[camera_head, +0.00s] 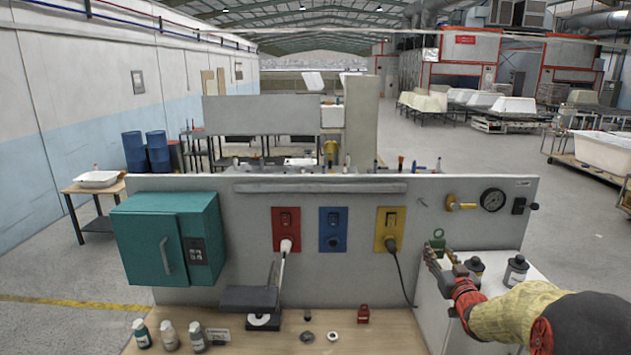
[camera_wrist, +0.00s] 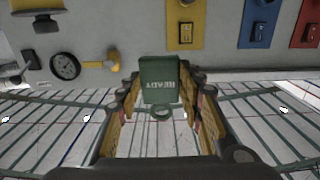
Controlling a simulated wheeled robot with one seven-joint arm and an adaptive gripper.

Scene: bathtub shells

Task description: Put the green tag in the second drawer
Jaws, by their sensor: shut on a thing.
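The green tag (camera_wrist: 159,80), lettered READY, is between the fingers of my gripper (camera_wrist: 158,105) in the wrist view, with its ring toward the palm. In the head view the tag (camera_head: 437,241) shows at the tip of my gripper (camera_head: 443,262), in front of the panel at the right, below the brass valve. My gripper is shut on the tag and holds it in the air. No drawer can be made out in either view. A white cabinet (camera_head: 432,310) stands under my gripper, its front partly hidden by my arm.
Dark bottles (camera_head: 515,270) stand on the white cabinet, close to my arm. The grey panel (camera_head: 350,205) carries a teal box (camera_head: 172,240), coloured switches and a gauge (camera_head: 492,200). A wooden bench (camera_head: 400,335) holds small bottles, a red padlock (camera_head: 363,314) and rings, with bare room at its right.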

